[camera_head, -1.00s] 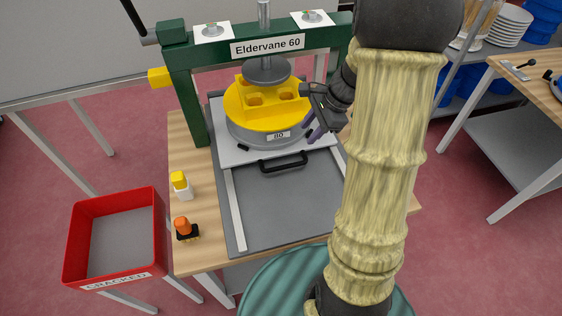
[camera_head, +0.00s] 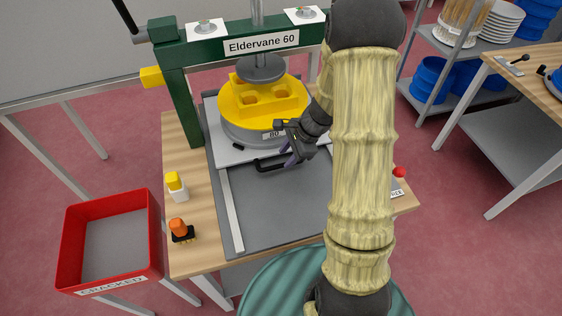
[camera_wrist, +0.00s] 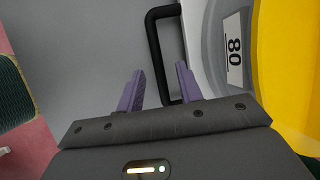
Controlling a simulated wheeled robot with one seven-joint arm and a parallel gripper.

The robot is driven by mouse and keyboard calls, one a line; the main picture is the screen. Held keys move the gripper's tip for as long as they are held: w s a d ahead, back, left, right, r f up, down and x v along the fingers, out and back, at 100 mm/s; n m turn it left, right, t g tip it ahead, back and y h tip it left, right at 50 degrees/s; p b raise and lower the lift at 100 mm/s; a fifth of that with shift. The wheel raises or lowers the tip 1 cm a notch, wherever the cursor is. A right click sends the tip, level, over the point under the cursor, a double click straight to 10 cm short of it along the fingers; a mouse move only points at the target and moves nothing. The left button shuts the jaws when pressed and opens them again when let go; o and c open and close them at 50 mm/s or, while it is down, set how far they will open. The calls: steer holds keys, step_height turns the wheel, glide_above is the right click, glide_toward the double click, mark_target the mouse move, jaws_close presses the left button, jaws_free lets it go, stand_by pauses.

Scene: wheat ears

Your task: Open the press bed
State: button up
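The press bed is a light grey sliding plate (camera_head: 222,150) under the green press frame (camera_head: 185,100), with a black bar handle (camera_head: 268,165) on its front edge. A round grey mould with a yellow top (camera_head: 262,103), marked 80, sits on it under the press disc. My gripper (camera_head: 291,160) is open at the right end of the handle. In the wrist view, the handle (camera_wrist: 154,50) runs down to between the two purple fingers of my gripper (camera_wrist: 160,85). I cannot tell whether they touch it. The handle's right end is partly hidden in the head view.
A grey plate with side rails (camera_head: 232,210) lies clear in front of the bed. A yellow-capped item (camera_head: 177,186) and an orange-knobbed brush (camera_head: 180,230) stand on the wood at left. A red crate (camera_head: 152,235) stands lower left. A shelf (camera_head: 440,90) stands at right.

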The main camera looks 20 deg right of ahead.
mark_target(282, 165)
steer(key=x, duration=0.2)
steer(key=shift+a+f, duration=0.2)
steer(key=shift+f, duration=0.15)
steer(key=shift+d+f, duration=0.1)
steer(key=shift+f, duration=0.25)
steer(key=shift+c, duration=0.5)
